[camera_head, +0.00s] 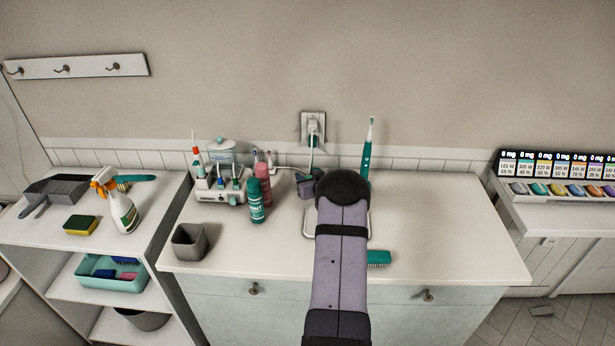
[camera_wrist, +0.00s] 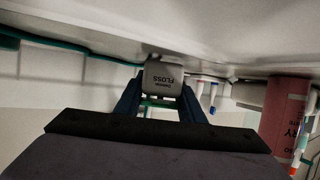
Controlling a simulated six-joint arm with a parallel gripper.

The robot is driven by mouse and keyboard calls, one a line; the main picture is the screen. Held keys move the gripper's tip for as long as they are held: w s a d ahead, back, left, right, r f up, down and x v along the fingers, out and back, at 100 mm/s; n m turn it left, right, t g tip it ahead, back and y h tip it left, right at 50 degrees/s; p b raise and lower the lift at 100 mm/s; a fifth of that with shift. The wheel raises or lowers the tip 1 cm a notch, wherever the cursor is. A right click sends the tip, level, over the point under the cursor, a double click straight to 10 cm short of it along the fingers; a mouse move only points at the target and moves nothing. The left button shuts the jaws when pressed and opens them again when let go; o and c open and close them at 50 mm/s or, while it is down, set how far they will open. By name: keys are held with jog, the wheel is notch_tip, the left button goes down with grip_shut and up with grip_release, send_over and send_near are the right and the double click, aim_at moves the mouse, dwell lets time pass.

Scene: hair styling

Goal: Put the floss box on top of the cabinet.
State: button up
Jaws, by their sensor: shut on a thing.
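The floss box (camera_wrist: 163,73) is a small grey-white box with dark lettering that reads upside down in the wrist view. My gripper (camera_wrist: 160,92) has one finger on each side of it and is shut on it. In the wrist view the box is close to a pale surface, but I cannot tell whether they touch. The cabinet (camera_head: 445,215) has a white top and pale drawers, in the middle of the head view. My arm reaches over this top. It hides the gripper's fingers and the floss box in the head view.
A green toothbrush (camera_head: 367,155) stands upright behind my arm. A green brush (camera_head: 379,258) lies near the front edge. To the left stand a pink can (camera_head: 263,185), a green can (camera_head: 255,200), a toothbrush stand and a grey cup (camera_head: 189,241). The right side is clear.

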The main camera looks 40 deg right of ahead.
jog(key=shift+s+a+f, duration=0.1)
jog(key=shift+f, duration=0.3)
